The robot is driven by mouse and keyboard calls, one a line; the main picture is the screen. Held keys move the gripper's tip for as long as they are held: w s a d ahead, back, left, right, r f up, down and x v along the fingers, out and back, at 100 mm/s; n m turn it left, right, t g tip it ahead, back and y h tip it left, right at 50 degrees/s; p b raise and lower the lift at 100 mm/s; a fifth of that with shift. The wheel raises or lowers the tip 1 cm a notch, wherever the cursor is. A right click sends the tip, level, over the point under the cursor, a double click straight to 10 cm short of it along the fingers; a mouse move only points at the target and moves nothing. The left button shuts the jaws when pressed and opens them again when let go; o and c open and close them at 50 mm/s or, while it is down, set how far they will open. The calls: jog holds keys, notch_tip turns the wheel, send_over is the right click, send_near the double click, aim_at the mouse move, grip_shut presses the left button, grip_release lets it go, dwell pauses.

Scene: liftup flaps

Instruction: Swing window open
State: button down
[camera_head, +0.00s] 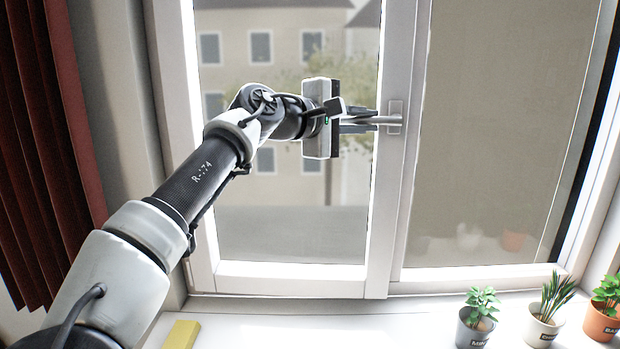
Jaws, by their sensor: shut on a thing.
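The window (377,230) has a white frame with a left pane and a right pane. Its left sash looks closed, flush with the frame as far as I can tell. A grey metal handle (395,117) sits on the upright between the panes. My gripper (375,122) reaches from the left in front of the left pane, with its fingers pointing right at the handle. It is shut on the handle, whose lever is mostly hidden between the fingers.
Potted plants stand on the sill at the lower right: a grey pot (476,325), a white pot (543,325) and an orange pot (603,318). A yellow block (182,334) lies at the lower left. A dark red curtain (45,150) hangs at the left. The middle of the sill is clear.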

jog(key=shift+s+a+m+g+h, duration=0.15)
jog(key=shift+s+a+m+g, duration=0.1)
jog(key=shift+s, duration=0.7)
jog(key=shift+s+a+m+g+h, duration=0.15)
jog(key=shift+s+m+g, duration=0.1)
jog(key=shift+s, duration=0.7)
jog(key=shift+s, duration=0.1)
jog(key=shift+m+g+h, duration=0.7)
jog(key=shift+m+g, duration=0.1)
jog(key=shift+g, duration=0.1)
jog(key=shift+s+a+b, duration=0.1)
jog(key=shift+s+a, duration=0.2)
jog(key=shift+s, duration=0.65)
jog(key=shift+s+a+b, duration=0.15)
jog(key=shift+s+a, duration=0.2)
jog(key=shift+s, duration=0.55)
jog(key=shift+s+a+b, duration=0.1)
jog(key=shift+s+a, duration=0.2)
jog(key=shift+s, duration=0.65)
jog(key=s+a+m+g+h, duration=0.1)
jog(key=s+a+g, duration=0.1)
jog(key=s, duration=0.3)
jog(key=shift+s+a+m+p, duration=0.25)
jog(key=shift+a+m+p, duration=0.05)
jog(key=shift+a+p, duration=0.1)
